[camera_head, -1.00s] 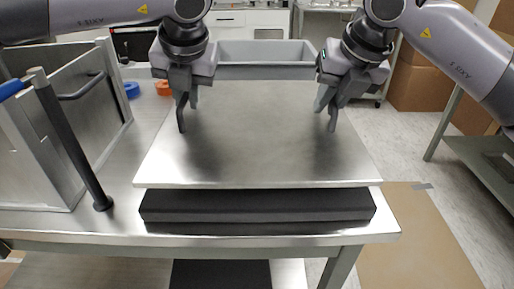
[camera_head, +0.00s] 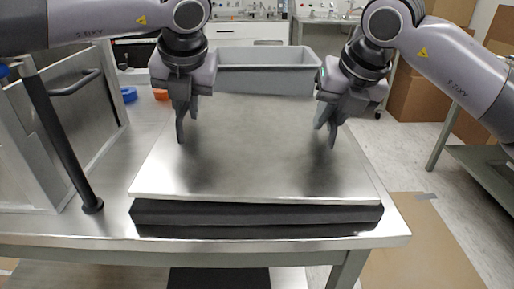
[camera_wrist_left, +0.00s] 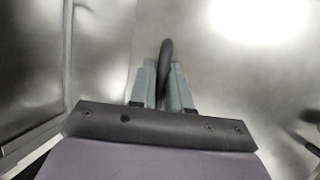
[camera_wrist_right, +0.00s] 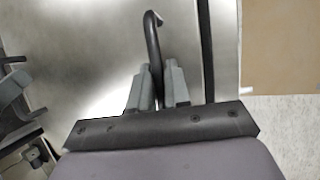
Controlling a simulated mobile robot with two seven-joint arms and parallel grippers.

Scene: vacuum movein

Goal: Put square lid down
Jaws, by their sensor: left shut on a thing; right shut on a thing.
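The square lid (camera_head: 255,150) is a flat metal plate, lying level over a black block (camera_head: 255,215) on the metal table. I cannot tell if it touches the block or hovers just above. My left gripper (camera_head: 181,135) is shut on a dark curved handle (camera_wrist_left: 167,58) at the lid's left side. My right gripper (camera_head: 329,135) is shut on a matching handle (camera_wrist_right: 152,45) at its right side. The handles show between the fingers in the wrist views. Most of the block is hidden under the lid.
Blue (camera_head: 128,95) and orange (camera_head: 160,94) items lie at the back left. The table's front edge (camera_head: 200,243) is close to the block.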

